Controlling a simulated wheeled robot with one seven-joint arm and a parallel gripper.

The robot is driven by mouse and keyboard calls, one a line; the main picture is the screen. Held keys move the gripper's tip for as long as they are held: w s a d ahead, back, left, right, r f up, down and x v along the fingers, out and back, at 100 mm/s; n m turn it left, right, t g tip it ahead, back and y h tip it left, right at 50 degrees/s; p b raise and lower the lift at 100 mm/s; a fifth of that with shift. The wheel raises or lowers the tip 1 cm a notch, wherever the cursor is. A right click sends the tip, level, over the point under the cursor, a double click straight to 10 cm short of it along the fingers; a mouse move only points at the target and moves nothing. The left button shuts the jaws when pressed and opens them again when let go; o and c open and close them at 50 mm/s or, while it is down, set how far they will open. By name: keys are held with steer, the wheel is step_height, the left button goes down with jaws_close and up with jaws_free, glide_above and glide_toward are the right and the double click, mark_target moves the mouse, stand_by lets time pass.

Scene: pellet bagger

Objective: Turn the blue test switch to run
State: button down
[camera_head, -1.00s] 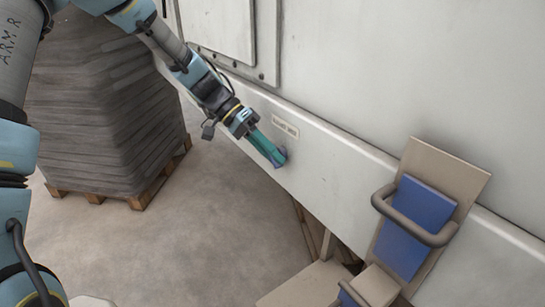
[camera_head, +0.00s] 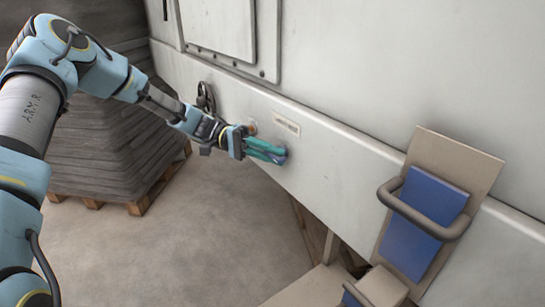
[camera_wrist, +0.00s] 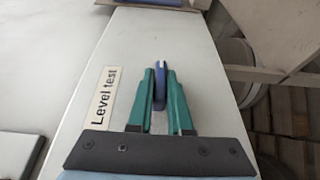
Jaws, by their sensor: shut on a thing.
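The blue test switch (camera_wrist: 160,86) shows in the wrist view as a narrow blue handle between my gripper's two green fingers. My gripper (camera_wrist: 159,90) is shut on it, with a finger on each side. In the head view my gripper (camera_head: 274,154) reaches from the left to the white machine's side rail, and its fingertips cover most of the blue switch (camera_head: 284,155). A "Level test" label (camera_wrist: 103,95) is on the panel beside the switch; it also shows in the head view (camera_head: 286,123). The switch's run mark is not visible.
A beige bracket with a blue pad (camera_head: 420,220) and a grey bar handle (camera_head: 425,222) juts out at the right. A stack of grey sheets on a wooden pallet (camera_head: 140,203) stands at the left. A dark fitting (camera_head: 206,97) is on the rail behind my wrist. Concrete floor lies open below.

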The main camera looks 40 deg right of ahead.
stand_by(0.4)
steer(key=c, duration=0.8)
jaws_free()
steer(key=shift+c, duration=0.2)
steer(key=b+v, duration=0.3)
steer(key=v, duration=0.7)
steer(key=shift+w+a+f, duration=0.15)
steer(key=shift+w+f, duration=0.05)
steer(key=shift+w, duration=0.15)
